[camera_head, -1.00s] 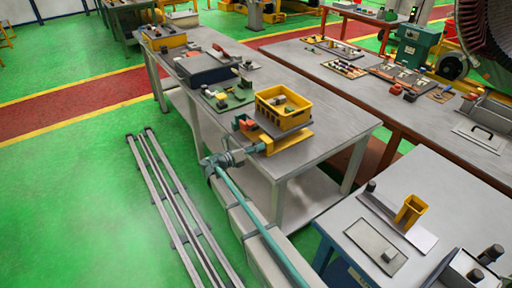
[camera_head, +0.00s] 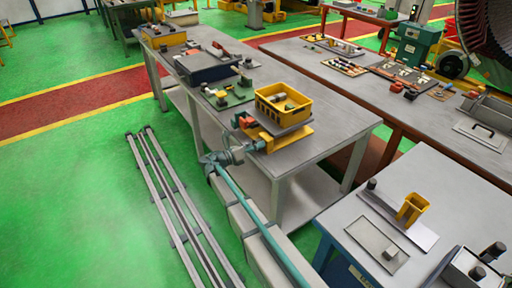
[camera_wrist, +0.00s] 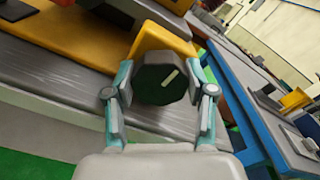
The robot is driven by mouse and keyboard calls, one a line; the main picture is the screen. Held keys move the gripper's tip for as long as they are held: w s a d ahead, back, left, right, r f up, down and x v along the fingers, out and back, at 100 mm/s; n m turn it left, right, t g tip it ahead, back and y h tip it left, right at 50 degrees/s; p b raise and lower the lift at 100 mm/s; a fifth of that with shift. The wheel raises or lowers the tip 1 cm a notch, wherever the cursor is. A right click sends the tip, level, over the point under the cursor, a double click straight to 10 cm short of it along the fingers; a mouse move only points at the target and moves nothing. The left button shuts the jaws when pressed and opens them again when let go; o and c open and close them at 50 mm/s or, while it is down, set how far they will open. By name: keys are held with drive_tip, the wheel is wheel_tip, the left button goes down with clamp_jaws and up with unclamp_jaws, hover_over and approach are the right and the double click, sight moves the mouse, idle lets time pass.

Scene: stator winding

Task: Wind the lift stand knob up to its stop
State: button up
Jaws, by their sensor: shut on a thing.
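The lift stand (camera_head: 305,137) has a yellow base and a grey top plate, and it stands at the near edge of the long grey bench. A yellow crate (camera_head: 265,108) with small parts in it sits on the plate. The dark round knob (camera_wrist: 158,86) carries a pale mark, which leans to the upper right in the wrist view. My gripper (camera_wrist: 162,92) is shut on the knob, with one finger at each side. In the head view my gripper (camera_head: 252,147) reaches the stand's left side, and the knob cannot be made out there.
An orange-red part (camera_head: 245,122) is beside the stand's left end. A green board with parts (camera_head: 228,96) and a dark bin (camera_head: 208,68) are farther along the bench (camera_head: 335,135). A blue-sided table (camera_head: 345,210) is at the right. Floor rails (camera_head: 165,190) run at the left.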

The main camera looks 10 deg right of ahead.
drive_tip(key=m+b, duration=0.4)
drive_tip(key=m, duration=0.1)
drive_tip(key=shift+s+f+b, duration=0.1)
drive_tip(key=shift+f+b, duration=0.1)
drive_tip(key=shift+b, duration=0.2)
drive_tip(key=m+b, duration=0.4)
drive_tip(key=shift+m, duration=0.3)
drive_tip(key=m+b, duration=0.4)
drive_tip(key=b, duration=0.1)
drive_tip(key=shift+s+m, duration=0.1)
drive_tip(key=shift+m, duration=0.2)
drive_tip(key=m+b, duration=0.4)
drive_tip(key=shift+d+r+m, duration=0.1)
drive_tip(key=shift+m, duration=0.3)
drive_tip(key=o, duration=1.2)
drive_tip(key=shift+c, duration=0.2)
